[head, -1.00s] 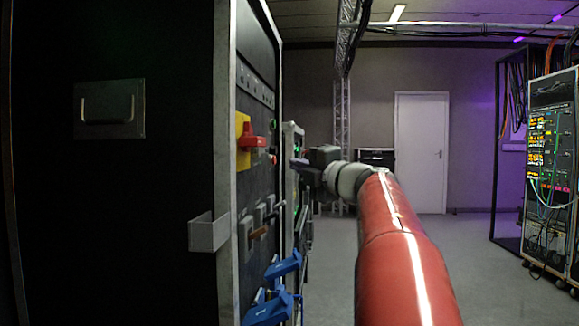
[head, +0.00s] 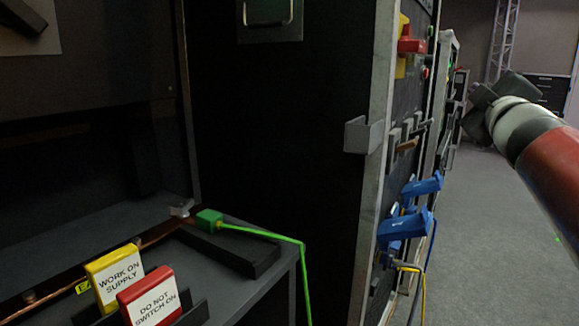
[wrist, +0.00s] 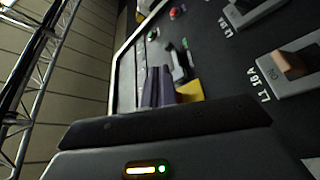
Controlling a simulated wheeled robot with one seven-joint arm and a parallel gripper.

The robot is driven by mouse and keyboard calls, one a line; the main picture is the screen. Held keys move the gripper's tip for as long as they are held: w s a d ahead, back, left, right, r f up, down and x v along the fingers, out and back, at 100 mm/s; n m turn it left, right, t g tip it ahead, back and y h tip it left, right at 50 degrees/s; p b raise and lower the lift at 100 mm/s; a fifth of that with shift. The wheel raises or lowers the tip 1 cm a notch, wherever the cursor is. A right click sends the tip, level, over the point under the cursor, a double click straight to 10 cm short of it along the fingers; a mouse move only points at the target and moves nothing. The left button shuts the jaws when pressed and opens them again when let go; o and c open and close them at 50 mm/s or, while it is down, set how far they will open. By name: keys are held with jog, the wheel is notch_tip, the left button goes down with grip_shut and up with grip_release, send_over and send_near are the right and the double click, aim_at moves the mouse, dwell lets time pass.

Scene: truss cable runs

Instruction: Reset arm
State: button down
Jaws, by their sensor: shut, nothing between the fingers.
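My gripper (head: 476,108) is at the end of my red arm on the right of the head view, in the air to the right of the panel front (head: 402,185). In the wrist view its two grey fingers (wrist: 158,87) are together and empty. They point toward the panel face, which also shows in the wrist view (wrist: 225,60). I cannot tell the gap between fingertips and panel.
A red handle on a yellow plate (head: 405,47), breaker switches (head: 406,143) and blue plugs (head: 405,222) stick out of the panel. A grey bracket (head: 363,135) juts from its edge. A yellow tag (head: 115,276) and red tag (head: 150,298) stand left. Floor at right is clear.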

jog(key=s+a+f+m+g+y, duration=0.1)
jog(key=s+a+f+m+g, duration=0.2)
jog(key=s+a+f+g, duration=0.2)
jog(key=s+a+f+m+g+y, duration=0.1)
jog(key=s+a+f+m+g, duration=0.2)
jog(key=s+a+f, duration=0.5)
jog(key=s+a+f+m+g+y, duration=0.2)
jog(key=s+a+f+g, duration=0.4)
jog(key=f, duration=1.9)
jog(key=s+a+m, duration=0.1)
jog(key=s, duration=0.4)
jog(key=shift+s+a+g, duration=0.15)
jog(key=shift+s+g, duration=0.15)
jog(key=shift+s, duration=0.05)
